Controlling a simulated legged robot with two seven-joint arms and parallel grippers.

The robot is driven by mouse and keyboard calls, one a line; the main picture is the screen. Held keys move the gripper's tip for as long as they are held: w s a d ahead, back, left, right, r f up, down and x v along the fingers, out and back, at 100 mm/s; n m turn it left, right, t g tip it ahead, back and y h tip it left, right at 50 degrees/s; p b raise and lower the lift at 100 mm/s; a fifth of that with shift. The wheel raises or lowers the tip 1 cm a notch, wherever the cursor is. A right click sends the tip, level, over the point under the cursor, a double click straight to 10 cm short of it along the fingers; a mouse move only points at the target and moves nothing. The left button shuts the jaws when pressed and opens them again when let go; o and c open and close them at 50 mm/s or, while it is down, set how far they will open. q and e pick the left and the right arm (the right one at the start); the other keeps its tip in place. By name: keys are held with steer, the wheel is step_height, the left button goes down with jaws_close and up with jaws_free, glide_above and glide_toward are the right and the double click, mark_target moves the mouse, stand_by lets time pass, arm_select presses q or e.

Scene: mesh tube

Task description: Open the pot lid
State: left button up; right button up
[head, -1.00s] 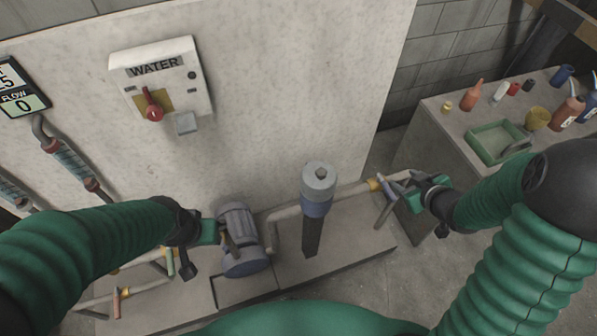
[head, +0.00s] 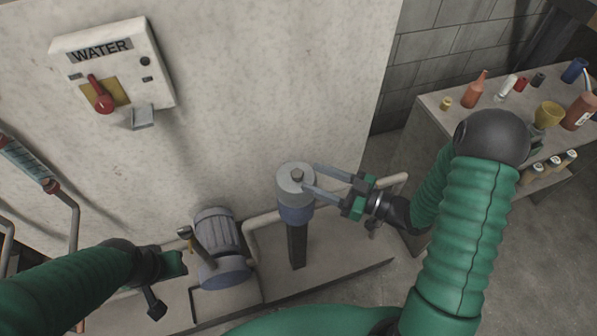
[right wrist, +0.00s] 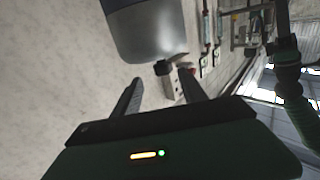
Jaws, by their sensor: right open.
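The pot (head: 296,212) is a grey and blue cylinder on a dark post. Its round grey lid (head: 289,182) is on top, with a small dark knob (head: 297,174) in the middle. My right gripper (head: 311,178) is open, its two fingers reaching from the right to the lid's edge. Contact cannot be told. My left gripper (head: 175,263) is low at left, near the pump; its fingers are not clear.
A WATER switch box (head: 112,75) is on the wall. A bench (head: 425,150) with bottles stands at right, partly behind my right arm.

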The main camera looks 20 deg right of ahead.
mark_target(298, 172)
steer(key=x, duration=0.6)
steer(key=shift+s+a+r, duration=0.15)
steer(key=shift+s+a, duration=0.15)
steer(key=shift+a, duration=0.1)
steer(key=shift+d, duration=0.5)
steer(key=c, duration=0.5)
steer(key=shift+s+a, duration=0.1)
steer(key=shift+a, duration=0.05)
jaws_close()
